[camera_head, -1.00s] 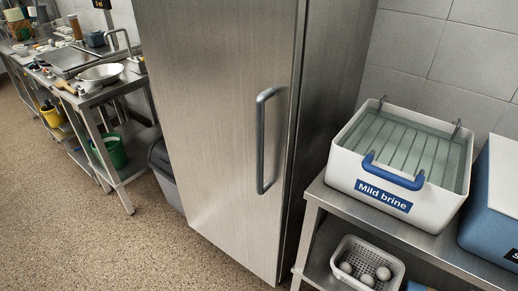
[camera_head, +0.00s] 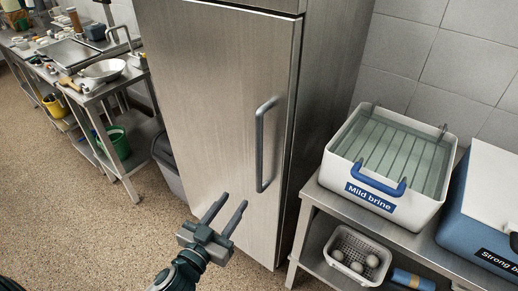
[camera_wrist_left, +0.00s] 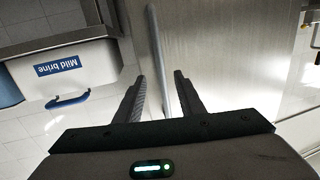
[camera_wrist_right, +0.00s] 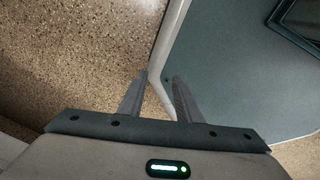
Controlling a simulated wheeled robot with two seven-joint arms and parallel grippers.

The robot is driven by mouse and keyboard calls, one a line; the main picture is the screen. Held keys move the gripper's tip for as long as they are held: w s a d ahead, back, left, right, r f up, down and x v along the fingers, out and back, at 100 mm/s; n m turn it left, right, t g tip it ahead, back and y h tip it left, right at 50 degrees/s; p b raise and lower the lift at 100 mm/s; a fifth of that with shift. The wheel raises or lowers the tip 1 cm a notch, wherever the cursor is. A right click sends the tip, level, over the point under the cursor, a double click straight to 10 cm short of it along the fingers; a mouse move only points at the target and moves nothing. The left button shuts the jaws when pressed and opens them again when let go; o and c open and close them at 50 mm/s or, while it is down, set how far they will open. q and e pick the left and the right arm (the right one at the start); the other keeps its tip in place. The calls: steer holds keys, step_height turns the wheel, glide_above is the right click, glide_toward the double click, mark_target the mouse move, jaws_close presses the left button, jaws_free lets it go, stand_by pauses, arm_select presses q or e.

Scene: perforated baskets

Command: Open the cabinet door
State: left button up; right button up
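The tall steel cabinet door (camera_head: 215,120) is closed in the head view, with a grey vertical bar handle (camera_head: 260,145) near its right edge. My left gripper (camera_head: 226,207) is open and empty, below and to the left of the handle and apart from it. In the left wrist view the handle (camera_wrist_left: 158,60) runs towards the space between the open fingers (camera_wrist_left: 160,95); I see no contact. My right gripper (camera_wrist_right: 158,95) is open and empty in its wrist view, above the floor. It cannot be made out clearly in the head view.
A steel shelf (camera_head: 320,198) right of the cabinet holds a white Mild brine tub (camera_head: 425,205) and a blue box (camera_head: 475,225). A perforated basket (camera_head: 340,268) sits below. A grey bin (camera_head: 170,165) stands left of the cabinet. The floor (camera_head: 90,235) in front is clear.

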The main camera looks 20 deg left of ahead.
mark_target(257, 158)
arm_select(q)
steer(key=r, duration=0.4)
steer(key=shift+s+t, duration=0.3)
arm_select(e)
steer(key=shift+s+d+r, duration=0.1)
steer(key=shift+s+d, duration=0.15)
steer(key=shift+s, duration=0.4)
arm_select(q)
steer(key=shift+w, duration=0.2)
arm_select(e)
steer(key=shift+r, duration=0.1)
